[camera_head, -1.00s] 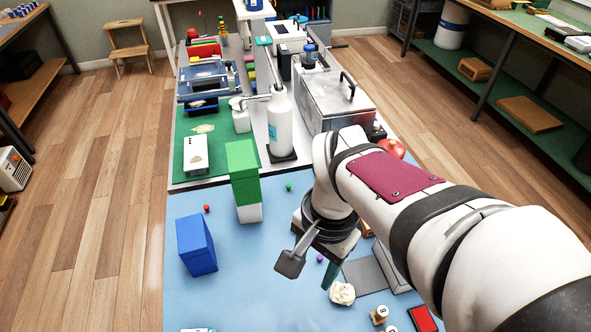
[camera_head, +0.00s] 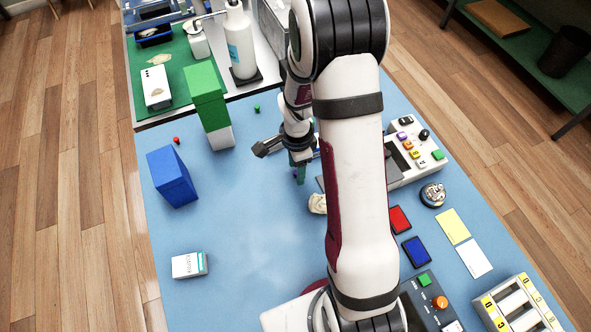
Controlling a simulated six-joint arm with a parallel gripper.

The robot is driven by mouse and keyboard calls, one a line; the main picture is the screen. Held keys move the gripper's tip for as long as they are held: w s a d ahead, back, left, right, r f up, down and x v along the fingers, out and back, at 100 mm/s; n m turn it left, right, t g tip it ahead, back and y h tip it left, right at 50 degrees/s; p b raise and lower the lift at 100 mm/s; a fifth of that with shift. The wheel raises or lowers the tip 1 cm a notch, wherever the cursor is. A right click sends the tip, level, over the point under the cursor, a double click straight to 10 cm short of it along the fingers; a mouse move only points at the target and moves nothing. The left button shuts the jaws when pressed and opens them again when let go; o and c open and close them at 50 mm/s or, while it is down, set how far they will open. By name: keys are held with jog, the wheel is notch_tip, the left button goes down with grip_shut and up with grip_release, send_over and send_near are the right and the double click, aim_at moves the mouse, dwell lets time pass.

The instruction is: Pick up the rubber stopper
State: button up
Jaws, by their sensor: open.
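I cannot make out the rubber stopper for certain; it may be hidden behind my arm or too small to tell. My gripper (camera_head: 280,157) is open over the blue mat (camera_head: 245,215), with its fingers apart and nothing visible between them. One grey finger points left, and a dark green finger-like part points down. A small purple piece (camera_head: 295,173) lies close by that green part; I cannot tell whether they touch. A crumpled whitish lump (camera_head: 317,203) lies just nearer to me, partly behind my arm.
A green block on a white one (camera_head: 206,97), a blue box (camera_head: 172,177) and a white carton (camera_head: 189,265) stand left. A keypad (camera_head: 415,152), red pad (camera_head: 399,219), blue pad (camera_head: 416,251) and bell (camera_head: 432,195) lie right. The mat's left middle is clear.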

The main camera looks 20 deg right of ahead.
jog(key=shift+f, duration=0.5)
grip_shut()
